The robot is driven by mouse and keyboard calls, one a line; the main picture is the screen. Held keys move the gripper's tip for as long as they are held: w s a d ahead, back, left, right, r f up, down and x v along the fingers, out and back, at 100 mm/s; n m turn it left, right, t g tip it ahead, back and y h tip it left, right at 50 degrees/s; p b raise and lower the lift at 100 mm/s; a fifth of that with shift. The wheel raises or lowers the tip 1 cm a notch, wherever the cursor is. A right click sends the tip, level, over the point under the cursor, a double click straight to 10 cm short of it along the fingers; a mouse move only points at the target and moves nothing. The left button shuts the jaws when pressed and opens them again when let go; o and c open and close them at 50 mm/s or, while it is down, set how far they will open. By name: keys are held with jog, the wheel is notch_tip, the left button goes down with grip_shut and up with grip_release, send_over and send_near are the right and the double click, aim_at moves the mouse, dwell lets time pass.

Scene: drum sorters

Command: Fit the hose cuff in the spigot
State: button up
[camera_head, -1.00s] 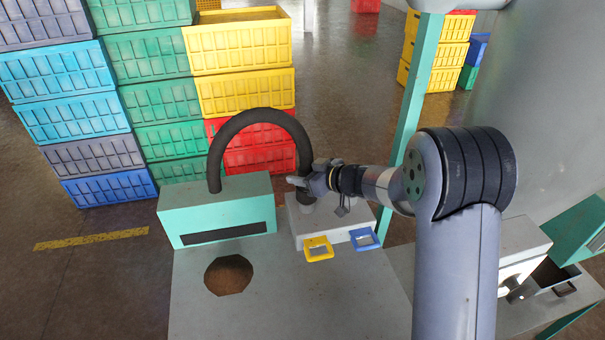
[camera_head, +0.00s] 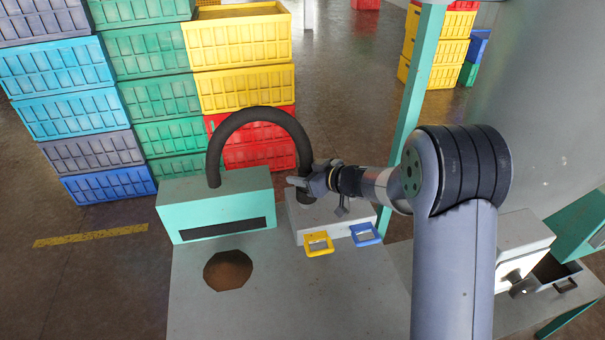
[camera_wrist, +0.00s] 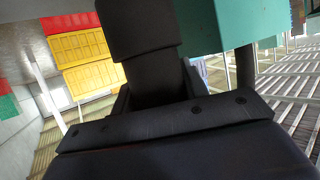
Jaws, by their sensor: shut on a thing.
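A dark hose (camera_head: 255,115) arches from the top of a teal box (camera_head: 215,207) over to a grey-white box (camera_head: 335,216) on its right. My gripper (camera_head: 302,183) is shut around the hose's right end, just above the grey-white box. The cuff end shows as a short dark piece (camera_head: 305,197) below the jaws, at the box's top. The spigot is hidden there, and I cannot tell whether the cuff is around it. In the wrist view the dark hose (camera_wrist: 150,70) stands between the jaws and fills the upper middle.
A yellow latch (camera_head: 318,243) and a blue latch (camera_head: 365,234) are on the grey-white box's front. A green post (camera_head: 408,120) rises behind my arm. Stacked crates (camera_head: 245,90) stand behind.

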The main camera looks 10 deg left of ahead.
jog(key=shift+f+b, duration=0.65)
jog(key=shift+f, duration=0.65)
jog(key=o, duration=1.1)
jog(key=shift+o, duration=0.2)
jog(key=b+v, duration=0.1)
jog(key=v, duration=0.9)
jog(key=shift+s+d, duration=0.2)
jog(key=shift+d, duration=0.1)
jog(key=shift+a, duration=0.1)
jog(key=p+x, duration=0.1)
jog(key=x, duration=0.9)
jog(key=shift+w+a, duration=0.25)
jog(key=shift+a, duration=0.05)
jog(key=shift+d+r, duration=0.1)
jog(key=shift+r, duration=0.35)
jog(key=shift+s, duration=0.1)
